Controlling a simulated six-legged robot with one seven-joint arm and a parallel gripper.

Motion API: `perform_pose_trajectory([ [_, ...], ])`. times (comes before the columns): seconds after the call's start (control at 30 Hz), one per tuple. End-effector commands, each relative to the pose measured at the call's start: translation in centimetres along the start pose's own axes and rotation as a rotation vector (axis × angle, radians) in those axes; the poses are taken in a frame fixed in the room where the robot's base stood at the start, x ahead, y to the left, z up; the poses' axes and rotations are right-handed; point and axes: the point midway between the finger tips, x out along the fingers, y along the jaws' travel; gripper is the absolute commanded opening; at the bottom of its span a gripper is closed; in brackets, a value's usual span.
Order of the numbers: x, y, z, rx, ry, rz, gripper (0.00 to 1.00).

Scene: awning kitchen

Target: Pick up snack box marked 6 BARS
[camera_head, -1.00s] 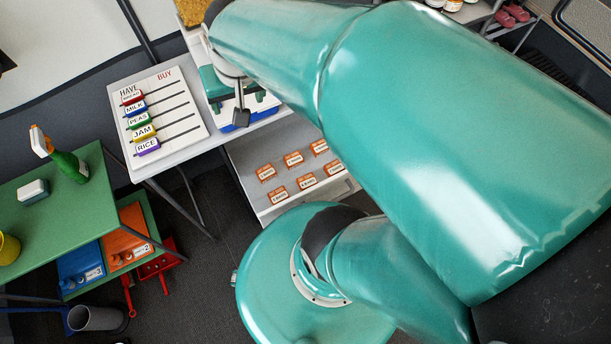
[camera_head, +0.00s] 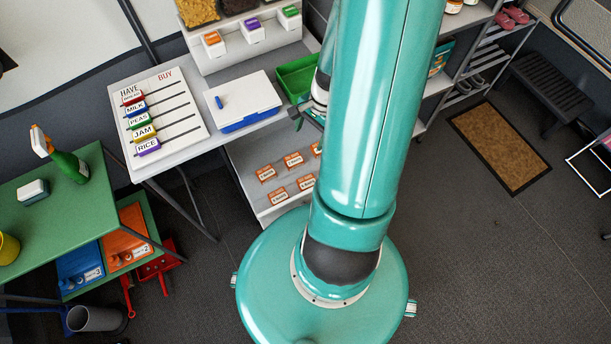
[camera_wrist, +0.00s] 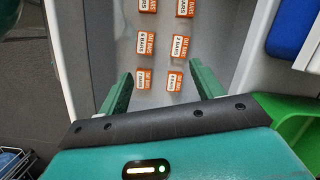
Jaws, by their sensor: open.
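Small orange-and-white snack boxes lie in two rows in an open light-grey drawer or shelf (camera_head: 262,205). In the wrist view, the middle box of the left row, the snack box (camera_wrist: 146,41), seems to read 6 BARS, though the print is small. It appears to be the middle front box (camera_head: 305,182) in the head view. My gripper (camera_wrist: 160,70) is open and empty, its two green fingers apart, above the boxes. The nearest pair of boxes shows between the fingers; the 6 BARS box is just beyond them. In the head view my arm hides part of the drawer and most of the gripper.
A green tray (camera_head: 297,78) and a white box with blue base (camera_head: 243,101) stand on the counter above the drawer. The green tray's edge is close on the gripper's right in the wrist view (camera_wrist: 290,125). A HAVE/BUY board (camera_head: 160,108) lies at left.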

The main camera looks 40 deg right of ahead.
Motion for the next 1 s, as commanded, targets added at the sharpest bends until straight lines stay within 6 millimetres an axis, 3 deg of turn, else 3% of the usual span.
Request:
perform_pose_trajectory([
  [0.2, 4.8, 3.5, -2.2, 0.256, -0.093, -0.016, 0.66],
  [0.37, 6.7, 4.8, -2.8, 0.36, -0.129, -0.026, 0.66],
  [0.57, 8.3, 5.0, -2.8, 0.389, -0.139, -0.027, 0.66],
  [1.0, 14.9, 4.7, -2.0, 0.386, -0.138, -0.027, 0.66],
])
